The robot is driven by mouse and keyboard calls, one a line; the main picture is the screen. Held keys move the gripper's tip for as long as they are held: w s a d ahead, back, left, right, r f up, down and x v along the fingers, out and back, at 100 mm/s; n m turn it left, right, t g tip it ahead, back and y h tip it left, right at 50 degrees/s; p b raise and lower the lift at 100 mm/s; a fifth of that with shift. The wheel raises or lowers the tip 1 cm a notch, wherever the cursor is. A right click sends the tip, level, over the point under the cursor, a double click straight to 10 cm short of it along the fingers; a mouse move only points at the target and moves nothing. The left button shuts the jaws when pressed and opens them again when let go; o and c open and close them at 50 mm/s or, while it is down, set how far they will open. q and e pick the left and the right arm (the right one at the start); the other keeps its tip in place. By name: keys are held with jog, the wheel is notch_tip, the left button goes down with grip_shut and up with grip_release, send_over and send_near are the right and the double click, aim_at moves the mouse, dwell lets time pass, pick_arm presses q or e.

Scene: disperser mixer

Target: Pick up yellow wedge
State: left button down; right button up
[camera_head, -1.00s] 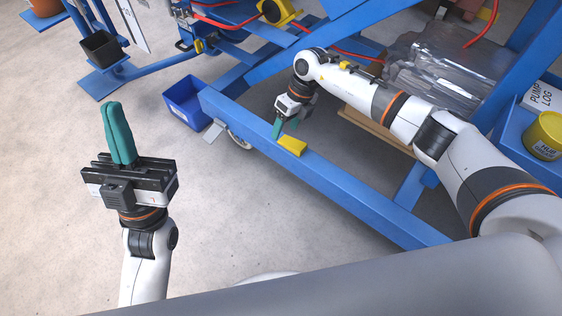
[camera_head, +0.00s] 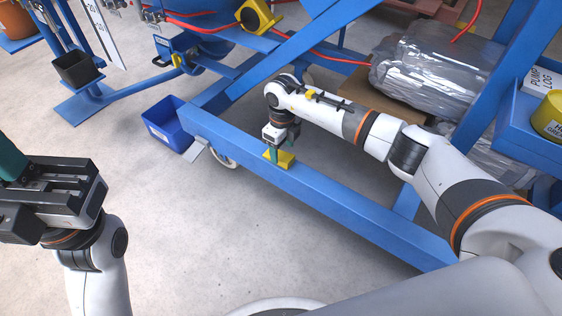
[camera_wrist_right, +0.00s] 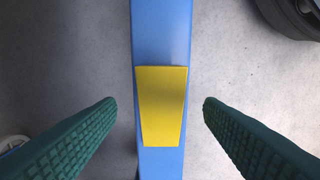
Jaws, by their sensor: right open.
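The yellow wedge (camera_head: 285,160) lies on top of the lower blue beam (camera_head: 330,192) of the frame. In the right wrist view the wedge (camera_wrist_right: 161,105) sits between the two green fingers of my right gripper (camera_wrist_right: 160,103), with a gap on each side. My right gripper (camera_head: 274,154) is open and points down over the wedge in the head view. My left gripper (camera_head: 12,165) is at the left edge, with its fingers partly cut off by the picture edge, so its opening cannot be judged.
A wrapped silver bundle (camera_head: 432,68) lies inside the frame behind my right arm. A yellow tub (camera_head: 549,118) stands on a blue shelf at right.

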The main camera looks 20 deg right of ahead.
notch_tip(320, 180, down, 3)
jog(key=shift+r+b, duration=0.1)
jog(key=shift+b, duration=0.45)
jog(key=shift+c, duration=0.5)
jog(key=c, duration=1)
jog(key=shift+r, duration=0.1)
